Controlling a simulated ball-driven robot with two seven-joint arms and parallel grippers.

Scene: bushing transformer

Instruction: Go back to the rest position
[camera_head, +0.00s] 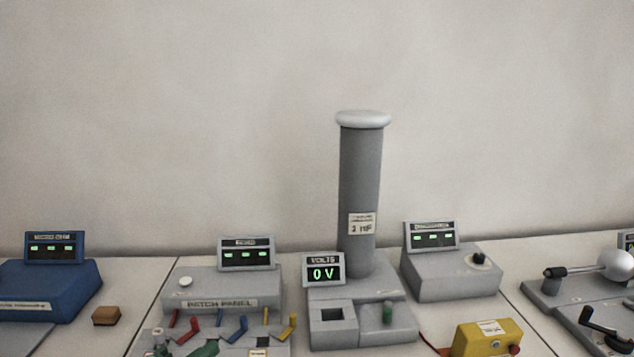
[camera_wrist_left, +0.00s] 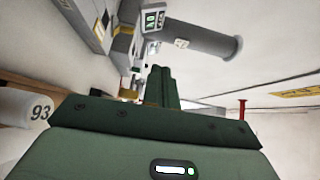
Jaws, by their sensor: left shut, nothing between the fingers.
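My left gripper (camera_wrist_left: 158,86) shows in the left wrist view as two dark green fingers close together, with nothing between them. In the head view a small green shape (camera_head: 205,349) sits at the bottom edge by the patch panel (camera_head: 222,303); I cannot tell whether it is my gripper's tip. The grey column (camera_head: 360,200) with a white cap stands upright on its grey base; it also shows sideways in the left wrist view (camera_wrist_left: 195,38). My right gripper is in neither view.
A VOLTS display (camera_head: 323,270) reads 0 V. A blue box (camera_head: 45,290), a brown block (camera_head: 106,316), a grey box with a black knob (camera_head: 452,272) and a yellow box (camera_head: 487,340) stand around. Coloured levers line the patch panel. The wall behind is bare.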

